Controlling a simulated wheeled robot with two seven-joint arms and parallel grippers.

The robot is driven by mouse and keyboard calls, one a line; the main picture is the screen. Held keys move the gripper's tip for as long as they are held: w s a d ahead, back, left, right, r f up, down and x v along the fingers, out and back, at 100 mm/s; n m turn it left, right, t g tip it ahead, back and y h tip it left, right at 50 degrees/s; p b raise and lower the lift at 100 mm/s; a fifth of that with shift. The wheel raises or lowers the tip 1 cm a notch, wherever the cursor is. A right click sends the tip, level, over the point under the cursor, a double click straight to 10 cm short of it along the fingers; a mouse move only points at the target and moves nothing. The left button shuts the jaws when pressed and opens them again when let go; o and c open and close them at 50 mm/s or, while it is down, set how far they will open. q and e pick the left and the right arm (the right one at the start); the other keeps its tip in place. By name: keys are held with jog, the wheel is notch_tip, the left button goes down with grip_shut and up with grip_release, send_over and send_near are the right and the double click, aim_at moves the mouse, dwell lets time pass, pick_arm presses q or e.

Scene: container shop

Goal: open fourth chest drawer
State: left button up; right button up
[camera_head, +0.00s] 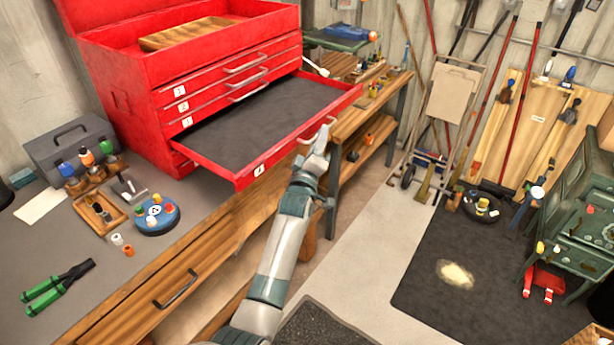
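The red tool chest (135,105) stands on the workbench at the upper left, with drawers labelled 1, 2 and 3 shut. The fourth drawer (222,172), labelled 4, is pulled far out, and its dark, empty floor shows. Its front slants across the middle of the view, with a metal handle (331,121) near the right part. My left gripper (321,138) is at this handle and appears shut on it; the fingertips are small and partly hidden. My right gripper is not in view.
The workbench top (60,245) holds a grey toolbox (72,148), a screwdriver rack, a blue round holder (156,216) and green-handled pliers (58,286). A wooden bench (372,112) stands behind the open drawer. Clear floor (375,235) lies to the right.

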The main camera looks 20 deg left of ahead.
pick_arm(q)
jog(key=b+v, duration=0.4)
jog(key=v, duration=1.1)
jog(key=shift+s, duration=0.15)
